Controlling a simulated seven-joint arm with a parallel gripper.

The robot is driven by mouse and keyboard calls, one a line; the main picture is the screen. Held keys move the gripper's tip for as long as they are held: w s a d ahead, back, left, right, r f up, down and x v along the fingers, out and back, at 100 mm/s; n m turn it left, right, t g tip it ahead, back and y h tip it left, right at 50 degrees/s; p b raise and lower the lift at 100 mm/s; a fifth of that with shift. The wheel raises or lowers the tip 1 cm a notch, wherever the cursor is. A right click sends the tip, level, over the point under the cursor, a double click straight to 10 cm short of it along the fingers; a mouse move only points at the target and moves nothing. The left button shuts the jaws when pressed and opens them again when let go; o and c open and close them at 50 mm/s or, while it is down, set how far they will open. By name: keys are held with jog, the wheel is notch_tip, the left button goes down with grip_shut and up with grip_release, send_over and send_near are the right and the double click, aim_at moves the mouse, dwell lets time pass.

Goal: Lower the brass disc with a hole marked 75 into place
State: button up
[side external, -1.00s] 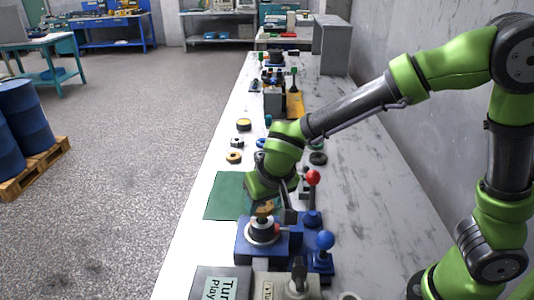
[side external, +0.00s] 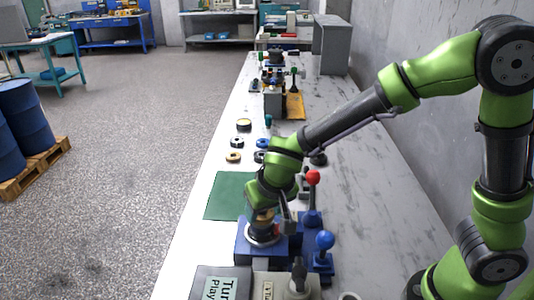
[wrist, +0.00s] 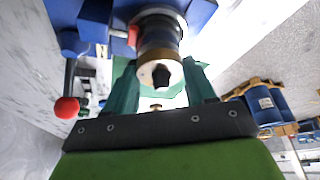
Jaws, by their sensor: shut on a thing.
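My gripper (wrist: 160,85) is shut on a brass disc (wrist: 158,75) with a dark hole in its middle; no number is readable on it. In the wrist view the disc sits between the two green fingers, in line with the dark cylindrical post (wrist: 158,36) of the blue fixture (wrist: 190,12). In the side view my gripper (side external: 262,212) is directly over the blue fixture (side external: 247,247), at the post inside its pale ring (side external: 262,240). The disc is close to or touching the post; I cannot tell whether it is seated.
Several ring parts (side external: 234,157) lie farther back on the bench. The right bench side is mostly clear.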

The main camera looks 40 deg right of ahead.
aim_at(265, 215)
jog(key=shift+f, duration=0.45)
dwell(0.3)
jog(key=o, duration=1.3)
jog(key=shift+o, duration=0.5)
jog(key=shift+o, duration=1)
jog(key=shift+r, duration=4.35)
